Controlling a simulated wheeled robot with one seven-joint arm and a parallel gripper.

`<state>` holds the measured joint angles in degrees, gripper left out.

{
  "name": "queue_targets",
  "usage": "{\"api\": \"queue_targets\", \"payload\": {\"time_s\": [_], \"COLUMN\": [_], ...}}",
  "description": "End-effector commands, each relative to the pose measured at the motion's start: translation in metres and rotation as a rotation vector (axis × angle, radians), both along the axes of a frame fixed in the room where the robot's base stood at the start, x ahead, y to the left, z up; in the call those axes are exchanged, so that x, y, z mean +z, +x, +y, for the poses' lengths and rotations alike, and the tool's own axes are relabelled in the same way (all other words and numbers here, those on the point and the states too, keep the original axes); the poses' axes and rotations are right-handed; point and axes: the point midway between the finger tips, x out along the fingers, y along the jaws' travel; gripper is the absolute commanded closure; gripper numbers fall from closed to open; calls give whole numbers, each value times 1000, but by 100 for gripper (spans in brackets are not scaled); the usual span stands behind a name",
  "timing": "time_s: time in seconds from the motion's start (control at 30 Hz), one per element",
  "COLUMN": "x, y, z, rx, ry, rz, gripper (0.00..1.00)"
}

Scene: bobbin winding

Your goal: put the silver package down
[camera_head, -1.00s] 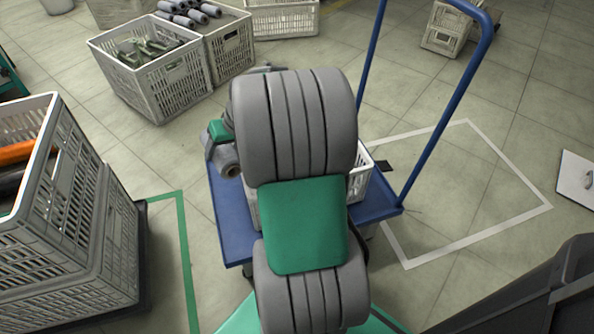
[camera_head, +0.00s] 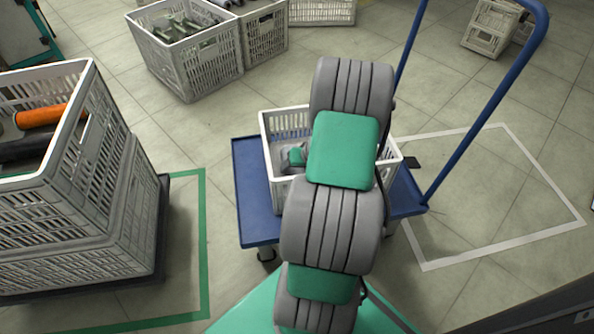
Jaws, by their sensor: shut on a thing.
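No silver package can be seen in the head view. My arm reaches over the blue cart and down towards the white crate (camera_head: 281,122) on it. A small grey and green part of my wrist shows inside the crate's left half. My gripper's fingers are hidden behind my arm and the crate wall, so what they hold cannot be seen. Much of the crate's inside is covered by my arm.
The blue cart (camera_head: 256,205) has free deck left of the crate and a tall blue handle (camera_head: 478,125) on the right. Stacked crates (camera_head: 75,215) with orange and black rolls (camera_head: 45,115) stand at the left. More filled crates (camera_head: 187,60) stand behind.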

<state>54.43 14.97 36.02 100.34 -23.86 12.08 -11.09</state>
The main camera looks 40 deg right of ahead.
Motion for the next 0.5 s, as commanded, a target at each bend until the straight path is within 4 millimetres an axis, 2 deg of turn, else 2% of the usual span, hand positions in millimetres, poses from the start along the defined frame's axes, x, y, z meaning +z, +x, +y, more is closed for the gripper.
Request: {"api": "queue_targets", "payload": {"time_s": [0.33,0.37,0.5], "x": [-3,-3,-2], "y": [1,1,1], "z": [-1,-1,-1], "rx": [1,0,0], "ry": [-2,-1,-1], "rz": [-3,-2,-2], "gripper": [91,35,23]}}
